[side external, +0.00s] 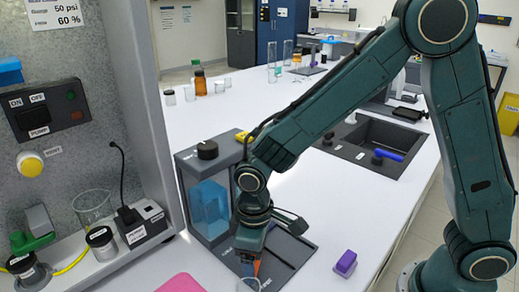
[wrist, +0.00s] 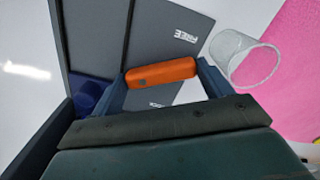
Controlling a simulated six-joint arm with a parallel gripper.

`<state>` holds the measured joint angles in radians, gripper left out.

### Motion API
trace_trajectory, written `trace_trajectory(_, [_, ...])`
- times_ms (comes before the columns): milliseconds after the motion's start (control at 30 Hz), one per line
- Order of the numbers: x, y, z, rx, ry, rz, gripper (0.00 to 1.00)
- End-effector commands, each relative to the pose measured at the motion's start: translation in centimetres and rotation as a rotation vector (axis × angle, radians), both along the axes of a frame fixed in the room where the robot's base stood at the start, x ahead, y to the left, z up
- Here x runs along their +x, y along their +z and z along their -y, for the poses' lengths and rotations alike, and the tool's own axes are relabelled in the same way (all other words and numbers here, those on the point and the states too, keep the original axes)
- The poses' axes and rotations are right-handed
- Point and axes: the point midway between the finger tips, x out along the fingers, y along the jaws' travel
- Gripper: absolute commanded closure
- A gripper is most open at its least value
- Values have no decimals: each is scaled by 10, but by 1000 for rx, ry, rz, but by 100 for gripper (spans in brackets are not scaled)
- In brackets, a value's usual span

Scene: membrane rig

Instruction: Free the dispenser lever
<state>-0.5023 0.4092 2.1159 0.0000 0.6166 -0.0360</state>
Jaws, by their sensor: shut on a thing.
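The dispenser (side external: 190,195) is a grey housing with a blue water tank, standing on the white bench. Its orange lever (wrist: 160,73) lies between the two blue fingers of my gripper (wrist: 163,80) in the wrist view. My gripper is shut on the lever. The word FREE shows on the grey panel (wrist: 180,37) beyond the lever, and a second label closer to my gripper is partly covered. In the side view my gripper (side external: 250,262) is low in front of the dispenser, and only a sliver of the orange lever (side external: 257,268) shows.
A clear beaker (wrist: 240,60) stands close by my right finger, by a pink mat (wrist: 295,70). A purple block (side external: 345,263) lies to the right on the bench. A control rig (side external: 75,100) stands at left and a sink (side external: 375,138) lies behind.

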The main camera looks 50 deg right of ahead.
Motion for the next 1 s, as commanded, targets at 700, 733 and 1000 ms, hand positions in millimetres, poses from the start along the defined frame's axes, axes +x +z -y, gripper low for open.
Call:
trace_trajectory(700, [1,0,0,-1,-15,1,0])
trace_trajectory(733, [1,0,0,-1,-21,1,0])
trace_trajectory(1000, [2,0,0,-4,-126,0,0])
